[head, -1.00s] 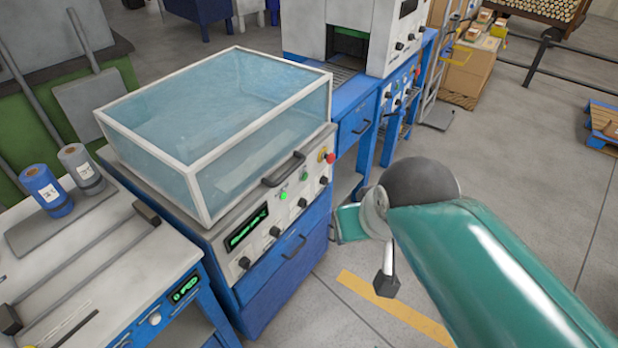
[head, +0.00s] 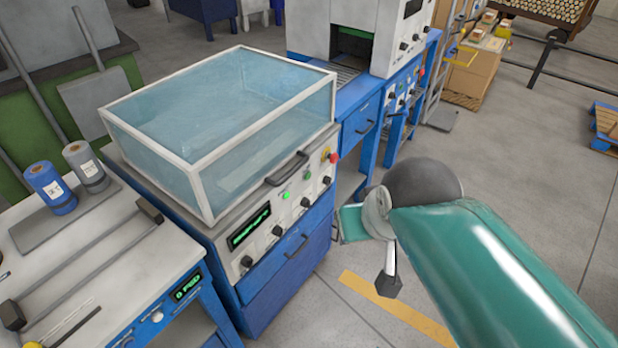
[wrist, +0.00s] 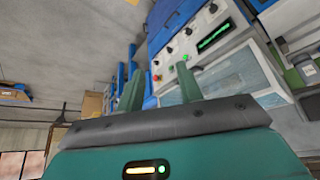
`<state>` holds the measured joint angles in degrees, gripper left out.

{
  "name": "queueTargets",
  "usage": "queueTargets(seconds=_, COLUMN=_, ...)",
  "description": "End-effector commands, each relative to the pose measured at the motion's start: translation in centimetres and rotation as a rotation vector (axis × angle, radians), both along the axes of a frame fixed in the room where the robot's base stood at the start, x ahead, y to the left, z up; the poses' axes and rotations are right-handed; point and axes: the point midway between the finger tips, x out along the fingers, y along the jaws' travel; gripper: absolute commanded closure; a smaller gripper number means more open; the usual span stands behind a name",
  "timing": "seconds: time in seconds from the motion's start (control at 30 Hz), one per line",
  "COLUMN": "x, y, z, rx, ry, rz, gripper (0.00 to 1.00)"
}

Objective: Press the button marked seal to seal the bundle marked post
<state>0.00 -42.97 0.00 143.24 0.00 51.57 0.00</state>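The sealing machine (head: 215,225) is a blue and white cabinet with a clear, white-framed hood (head: 200,165), which is down. Its front panel carries a lit green button (head: 286,196), a darker green button (head: 306,175), a red knob (head: 333,158), black knobs and a green display (head: 250,230). No "seal" marking is legible. A pale flat shape shows faintly under the hood; I cannot tell whether it is the post bundle. My gripper (wrist: 158,85) is open and empty, fingers apart, pointing towards the panel.
A bench (head: 110,265) with blue and grey rolls (head: 50,188) stands at the left. Another white and blue machine (head: 345,40) stands behind. Cartons (head: 470,75) and a pallet (head: 605,128) lie further off.

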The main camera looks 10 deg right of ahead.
Motion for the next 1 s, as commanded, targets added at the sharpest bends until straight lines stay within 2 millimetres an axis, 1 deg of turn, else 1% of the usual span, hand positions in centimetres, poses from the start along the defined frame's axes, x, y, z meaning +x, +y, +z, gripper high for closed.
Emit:
queueTargets(seconds=0.03, x=0.00, y=0.00, z=0.00, rx=0.000, ry=0.000, rz=0.000, gripper=0.74)
queueTargets(seconds=0.17, x=0.00, y=0.00, z=0.00, rx=0.000, ry=0.000, rz=0.000, gripper=0.99)
queueTargets(seconds=1.0, x=0.00, y=0.00, z=0.00, rx=0.000, ry=0.000, rz=0.000, gripper=1.00)
